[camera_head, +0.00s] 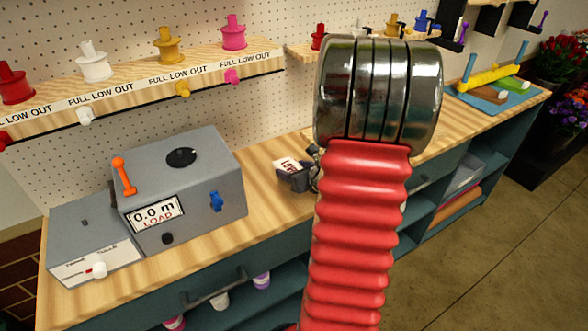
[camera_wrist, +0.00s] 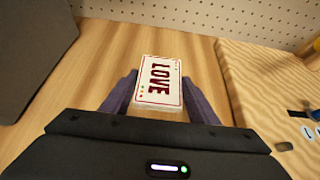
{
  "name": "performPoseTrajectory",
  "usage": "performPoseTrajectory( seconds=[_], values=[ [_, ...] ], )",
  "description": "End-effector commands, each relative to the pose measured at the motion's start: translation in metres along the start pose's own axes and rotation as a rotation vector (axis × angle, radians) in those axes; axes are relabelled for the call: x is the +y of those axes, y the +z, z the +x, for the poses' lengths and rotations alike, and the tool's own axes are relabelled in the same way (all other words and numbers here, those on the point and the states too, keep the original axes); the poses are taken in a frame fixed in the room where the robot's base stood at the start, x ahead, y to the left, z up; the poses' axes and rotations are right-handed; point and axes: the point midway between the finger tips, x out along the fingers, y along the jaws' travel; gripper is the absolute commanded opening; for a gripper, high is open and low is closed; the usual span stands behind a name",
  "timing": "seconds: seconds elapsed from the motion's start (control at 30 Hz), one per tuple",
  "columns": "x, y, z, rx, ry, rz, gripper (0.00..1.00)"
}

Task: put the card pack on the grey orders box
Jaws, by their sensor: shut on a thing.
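In the head view the card pack (camera_head: 287,165) shows as a small white patch at my gripper (camera_head: 296,177), over the wooden bench. I cannot tell how high it is above the wood. No box with a readable orders label shows. A grey box (camera_head: 463,177) stands on a lower shelf at the right; I cannot tell whether it is the orders box.
A grey machine (camera_head: 190,180) with a 0.0 m LOAD display stands left of my gripper. A spool shelf (camera_head: 130,80) runs along the pegboard.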

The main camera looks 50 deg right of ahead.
Motion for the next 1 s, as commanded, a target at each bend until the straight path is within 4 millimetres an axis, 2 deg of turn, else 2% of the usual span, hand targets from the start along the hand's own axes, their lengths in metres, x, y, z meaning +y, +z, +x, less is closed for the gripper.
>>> performPoseTrajectory(
  seconds=[0.33, 0.37, 0.6, 1.0],
  values=[
    [0.001, -0.005, 0.003, 0.002, 0.002, 0.000, 0.31],
    [0.001, -0.006, 0.003, 0.002, 0.002, 0.000, 0.55],
    [0.002, -0.008, 0.003, 0.008, 0.004, 0.000, 0.72],
    [0.006, -0.009, 0.003, 0.014, 0.011, -0.003, 0.73]
  ],
)
